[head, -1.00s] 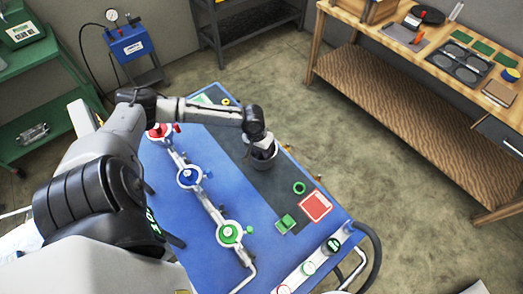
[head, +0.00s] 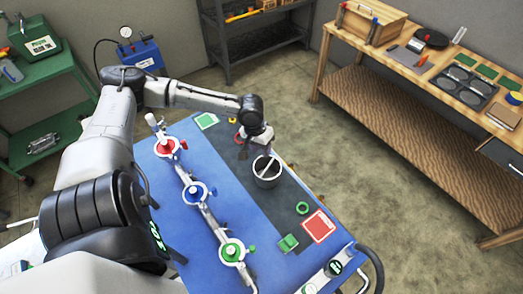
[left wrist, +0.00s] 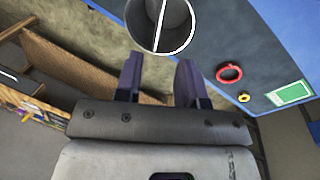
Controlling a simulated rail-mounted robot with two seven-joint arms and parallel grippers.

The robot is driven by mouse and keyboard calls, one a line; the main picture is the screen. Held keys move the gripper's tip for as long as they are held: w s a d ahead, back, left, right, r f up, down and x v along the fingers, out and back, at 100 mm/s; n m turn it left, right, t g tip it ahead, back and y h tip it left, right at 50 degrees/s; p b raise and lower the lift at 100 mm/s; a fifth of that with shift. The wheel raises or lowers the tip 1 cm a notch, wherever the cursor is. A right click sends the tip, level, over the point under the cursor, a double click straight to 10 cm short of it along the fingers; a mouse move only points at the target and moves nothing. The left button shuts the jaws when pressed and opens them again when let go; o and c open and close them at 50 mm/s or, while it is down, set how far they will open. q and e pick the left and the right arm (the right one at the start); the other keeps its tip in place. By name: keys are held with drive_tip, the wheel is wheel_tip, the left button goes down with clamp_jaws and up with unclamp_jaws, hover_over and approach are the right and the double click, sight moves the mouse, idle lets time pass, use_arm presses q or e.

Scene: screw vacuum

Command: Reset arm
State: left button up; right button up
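My left gripper (head: 257,143) is just behind a dark grey cup (head: 267,172) on the blue table (head: 208,239). In the left wrist view, its two fingers (left wrist: 159,68) are spread apart with nothing between them. The cup (left wrist: 160,22) shows just beyond the fingertips there, partly cut off by the top edge. A thin pale rod lies across or inside the cup. A pipe line with a red valve (head: 166,146), a blue valve (head: 195,192) and a green valve (head: 232,250) runs along the table. My right gripper is not in view.
A red ring (left wrist: 229,73), a yellow ring (left wrist: 244,97) and a green card (head: 206,120) lie behind the cup. A green ring (head: 303,208), a green block (head: 288,243) and a red card (head: 319,227) lie in front. A wooden bench (head: 400,140) stands right, across open floor.

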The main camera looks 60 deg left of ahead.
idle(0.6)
use_arm(q)
drive_tip(key=s+d+r+m+p, duration=0.3)
drive_tip(key=d+r+p, duration=0.3)
drive_tip(key=d+p, duration=0.2)
drive_tip(key=s+d+r+m+t+y+p, duration=0.1)
drive_tip(key=s+d+r+m+p, duration=0.2)
drive_tip(key=s+d+r+p, duration=0.3)
drive_tip(key=s+d+r+m+t+p, duration=0.1)
drive_tip(key=s+d+r+p, duration=0.4)
drive_tip(key=p, duration=0.8)
drive_tip(key=shift+s+d+r+m+y, duration=0.3)
drive_tip(key=shift+d+r+m, duration=0.6)
drive_tip(key=shift+d+r, duration=1.35)
drive_tip(key=shift+d+f, duration=0.6)
